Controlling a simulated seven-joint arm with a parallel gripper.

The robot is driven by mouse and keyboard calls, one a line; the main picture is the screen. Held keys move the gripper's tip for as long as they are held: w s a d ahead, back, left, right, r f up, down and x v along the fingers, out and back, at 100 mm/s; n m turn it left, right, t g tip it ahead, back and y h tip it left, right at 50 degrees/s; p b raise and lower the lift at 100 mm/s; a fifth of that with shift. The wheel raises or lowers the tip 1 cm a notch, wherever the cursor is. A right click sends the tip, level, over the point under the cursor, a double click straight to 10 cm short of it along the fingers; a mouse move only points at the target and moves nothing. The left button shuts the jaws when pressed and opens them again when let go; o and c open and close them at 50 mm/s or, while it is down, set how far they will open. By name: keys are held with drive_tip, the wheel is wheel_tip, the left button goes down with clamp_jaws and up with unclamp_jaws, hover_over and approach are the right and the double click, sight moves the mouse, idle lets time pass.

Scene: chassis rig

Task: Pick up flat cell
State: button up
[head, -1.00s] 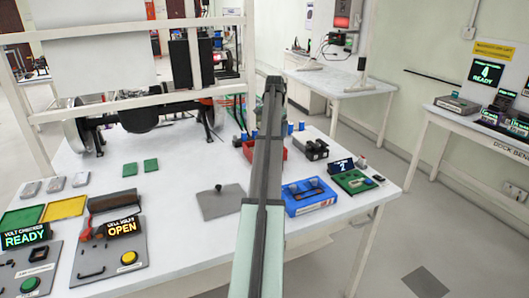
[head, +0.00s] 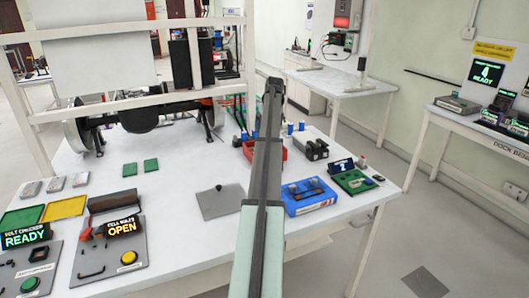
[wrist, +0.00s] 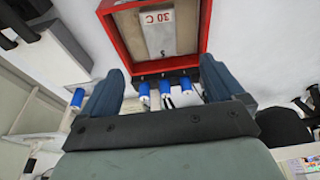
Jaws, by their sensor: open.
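The fingers appear to either side of the tray's lower end in that view; I cannot tell the height gap. In the head view the red tray (head: 282,154) is partly hidden behind my arm, and the block inside cannot be made out. Several silver flat pieces (head: 30,189) lie at the table's left.
Blue cylinders (wrist: 145,95) stand beside the tray, between the fingers in the wrist view. A blue case (head: 308,205) and a grey plate (head: 220,202) lie on the white table. A white frame (head: 140,107) stands behind. The table's front middle is clear.

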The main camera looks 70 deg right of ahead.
drive_tip(key=x, duration=1.2)
drive_tip(key=shift+f, duration=0.3)
drive_tip(key=shift+c, duration=0.3)
drive_tip(key=shift+r, duration=0.1)
drive_tip(key=c, duration=1.2)
